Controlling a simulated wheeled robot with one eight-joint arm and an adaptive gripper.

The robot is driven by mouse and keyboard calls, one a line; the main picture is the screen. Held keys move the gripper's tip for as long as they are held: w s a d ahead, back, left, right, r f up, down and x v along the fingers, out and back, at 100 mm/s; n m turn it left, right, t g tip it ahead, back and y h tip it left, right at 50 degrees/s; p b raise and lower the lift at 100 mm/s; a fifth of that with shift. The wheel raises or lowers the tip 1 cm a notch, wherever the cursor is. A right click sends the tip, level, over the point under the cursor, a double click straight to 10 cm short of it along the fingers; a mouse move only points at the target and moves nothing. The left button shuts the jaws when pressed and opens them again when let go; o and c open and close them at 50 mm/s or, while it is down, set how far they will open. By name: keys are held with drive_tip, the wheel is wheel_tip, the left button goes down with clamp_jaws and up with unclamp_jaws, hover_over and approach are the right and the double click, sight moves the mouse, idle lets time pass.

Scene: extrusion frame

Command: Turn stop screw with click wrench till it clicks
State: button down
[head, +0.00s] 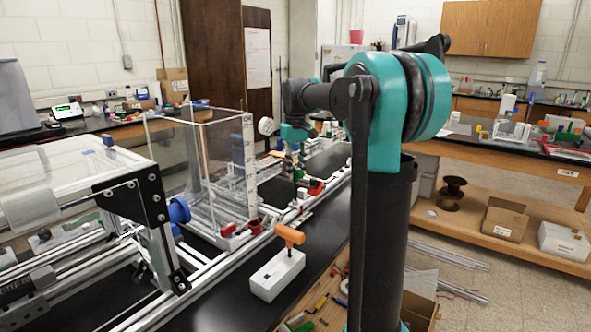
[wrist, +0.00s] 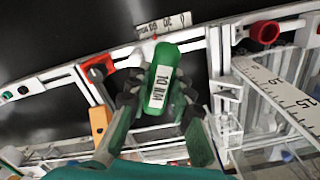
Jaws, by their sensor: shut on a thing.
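My gripper (wrist: 155,108) is shut on a green handle (wrist: 163,70) with a white label that seems to start with "10"; the rest of the print is unclear. The handle lies between both dark fingertips, over the aluminium frame. Whether this is the click wrench I cannot tell for sure; its tip is hidden. In the head view my gripper (head: 298,172) hangs small and partly blurred above the frame rail. An orange T-handled tool (head: 289,236) stands upright in a white block (head: 275,275) on the black bench. I cannot make out the stop screw.
The rail (wrist: 130,48) runs beneath my gripper. A red ring part (wrist: 265,30), a red clamp (wrist: 98,64), an orange block (wrist: 100,118) and a ruler strip (wrist: 285,97) sit around it. A clear box (head: 205,165) stands left of my gripper in the head view.

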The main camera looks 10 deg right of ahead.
drive_tip(key=shift+f, duration=0.45)
idle(0.4)
drive_tip(key=shift+m, duration=0.8)
drive_tip(key=shift+m, duration=0.7)
drive_tip(key=shift+m, duration=0.8)
